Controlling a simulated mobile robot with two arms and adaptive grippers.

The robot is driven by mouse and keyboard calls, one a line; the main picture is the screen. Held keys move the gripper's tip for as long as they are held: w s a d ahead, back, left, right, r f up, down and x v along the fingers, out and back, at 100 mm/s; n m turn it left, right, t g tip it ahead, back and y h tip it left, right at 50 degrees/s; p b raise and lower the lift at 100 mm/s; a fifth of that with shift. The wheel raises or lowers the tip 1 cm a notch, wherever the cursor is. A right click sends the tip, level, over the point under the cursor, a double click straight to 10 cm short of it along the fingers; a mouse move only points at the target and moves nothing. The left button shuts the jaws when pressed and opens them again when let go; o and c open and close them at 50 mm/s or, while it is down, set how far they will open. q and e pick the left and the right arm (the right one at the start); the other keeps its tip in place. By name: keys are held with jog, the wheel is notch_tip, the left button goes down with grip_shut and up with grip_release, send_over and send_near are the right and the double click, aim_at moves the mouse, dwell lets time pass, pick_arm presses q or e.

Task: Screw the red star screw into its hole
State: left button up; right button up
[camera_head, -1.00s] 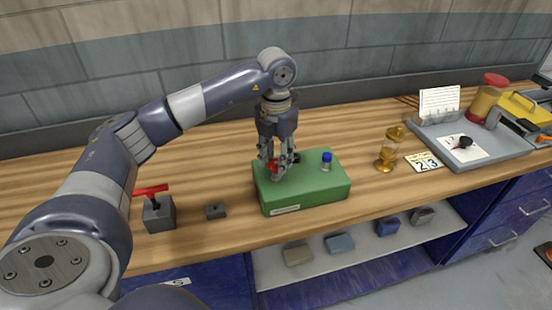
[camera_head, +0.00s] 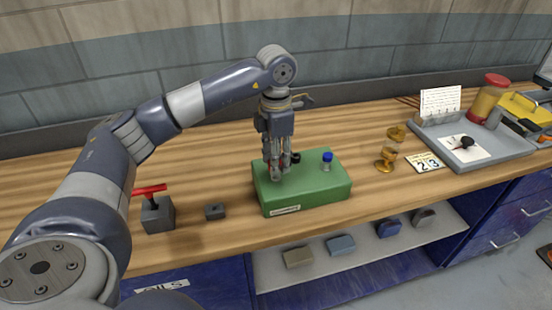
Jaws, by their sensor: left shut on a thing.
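The green box (camera_head: 312,192) sits on the wooden bench near the middle of the head view. My left gripper (camera_head: 278,172) points down over the box's left part, fingers shut. The screw's hole is hidden too, and I cannot tell how deep the screw sits. A blue-topped screw (camera_head: 327,158) stands upright on the box to the right of the gripper. A black knob (camera_head: 295,158) shows just behind the fingers. My right gripper is not in view.
A grey block with a red T-handle (camera_head: 151,190) and a small dark block (camera_head: 215,211) stand left of the box. A lower shelf (camera_head: 365,262) holds several blocks.

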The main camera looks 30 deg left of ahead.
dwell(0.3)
pick_arm(q)
jog(key=m, duration=0.4)
jog(key=shift+m+b, duration=0.4)
jog(key=m, duration=0.2)
jog(key=shift+m+b, duration=0.3)
jog(key=shift+m, duration=1)
jog(key=shift+m+b, duration=0.3)
jog(key=shift+m, duration=2)
